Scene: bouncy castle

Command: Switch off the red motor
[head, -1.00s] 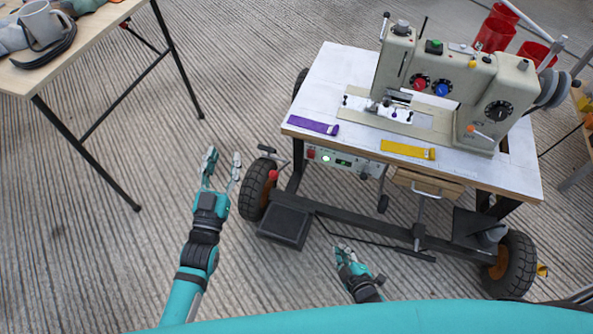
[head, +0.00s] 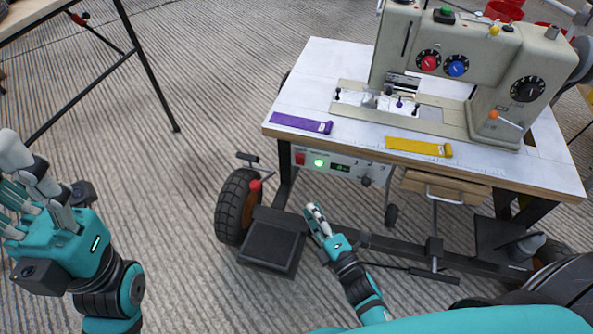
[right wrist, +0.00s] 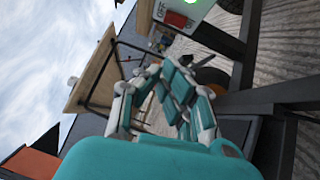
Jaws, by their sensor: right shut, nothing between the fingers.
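A control box (head: 345,170) hangs under the front edge of the sewing machine table. A red switch (head: 300,158) sits at its left end, beside a lit green light (head: 319,163). In the right wrist view the red switch (right wrist: 176,19) shows near the top, by an OFF label and the green glow. My right gripper (head: 315,210) is shut and empty, pointing up below the box and apart from the switch; its fingers also show in the right wrist view (right wrist: 155,80). My left gripper (head: 38,190) is at the left edge with its fingers apart, holding nothing visible.
The sewing machine (head: 495,85) stands on the wheeled table (head: 310,75), with a red dial (head: 429,61) and a blue dial. A purple strip and a yellow strip lie along the front edge. A red-knobbed lever (head: 255,186) is by the left wheel.

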